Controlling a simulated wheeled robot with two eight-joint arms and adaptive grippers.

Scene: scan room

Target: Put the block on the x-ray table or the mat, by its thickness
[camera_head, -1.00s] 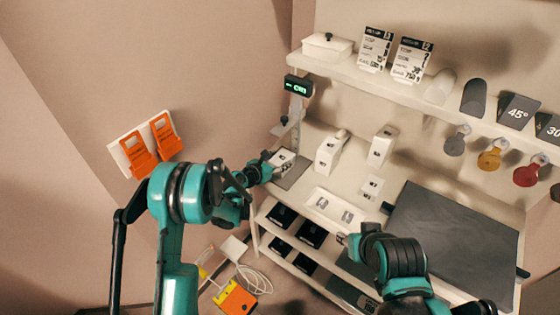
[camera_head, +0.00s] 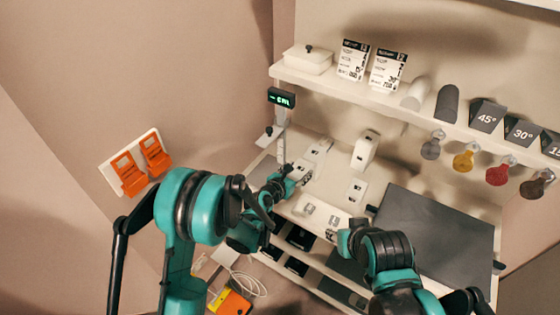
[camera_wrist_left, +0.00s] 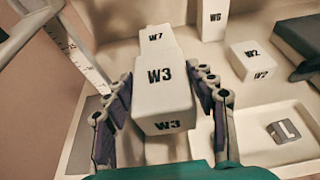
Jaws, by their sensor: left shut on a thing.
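My left gripper (camera_head: 287,181) is shut on a white block marked W3 (camera_head: 304,171), just right of the upright gauge (camera_head: 281,140). In the left wrist view the W3 block (camera_wrist_left: 162,88) sits between the two fingers (camera_wrist_left: 165,105). A white block marked W7 (camera_head: 320,148) stands behind it, W6 (camera_head: 365,150) stands further right and the low W2 (camera_head: 356,190) lies nearer. A large dark slab (camera_head: 440,235) covers the right of the bench. I cannot tell which surface is the mat. My right gripper (camera_head: 347,240) is by the bench's front edge, its fingers unclear.
A white tray (camera_head: 300,208) with letter markers lies at the front of the bench. A green-lit display (camera_head: 282,97) tops the gauge.

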